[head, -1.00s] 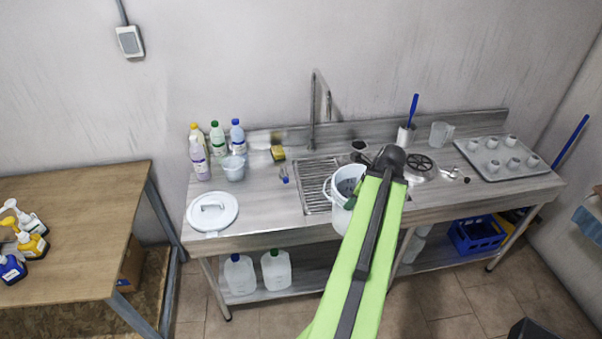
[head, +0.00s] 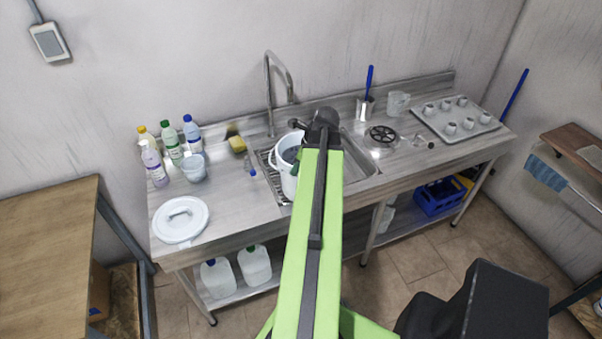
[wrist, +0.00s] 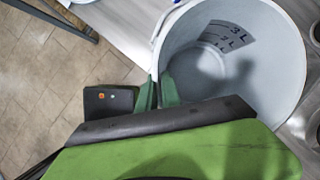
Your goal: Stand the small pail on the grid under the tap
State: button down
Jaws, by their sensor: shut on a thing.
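The small pail (head: 284,178) is white, with litre marks inside its wall, seen in the wrist view (wrist: 265,70). My gripper (wrist: 158,95) is shut on its rim; the green fingers also show in the head view (head: 297,163). The pail looks upright, over the right part of the metal grid (head: 264,158) in the sink. I cannot tell whether its base touches the grid, since my arm and the pail hide that area. The tap (head: 268,100) rises behind the sink, its spout curving toward the right, behind and above the pail.
Bottles (head: 172,145), a small tub (head: 194,168) and a sponge (head: 237,144) stand left of the sink. A tray of cups (head: 455,118) and a utensil holder (head: 365,107) are to the right.

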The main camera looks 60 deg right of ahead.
jog(key=w+d, duration=0.2)
jog(key=w, duration=0.1)
jog(key=w+d+f+b, duration=0.1)
jog(key=w+d, duration=0.1)
jog(key=w, duration=0.1)
jog(key=w+d+f+b, duration=0.1)
jog(key=w+d, duration=0.2)
jog(key=shift+w+f, duration=0.25)
jog(key=shift+w, duration=0.15)
jog(key=shift+f+b, duration=0.6)
jog(key=shift+b, duration=0.15)
jog(key=c, duration=1.5)
grip_release()
jog(key=shift+o, duration=0.2)
jog(key=shift+s+r, duration=0.1)
jog(key=shift+r, duration=0.05)
jog(key=shift+r+p, duration=0.3)
jog(key=shift+p, duration=0.15)
notch_tip(320, 180, up, 16)
jog(key=f+p, duration=0.1)
jog(key=p, duration=1.4)
send_over(284, 153)
jog(key=s, duration=0.8)
jog(key=shift+a+r, duration=0.15)
jog(key=shift+a, duration=0.2)
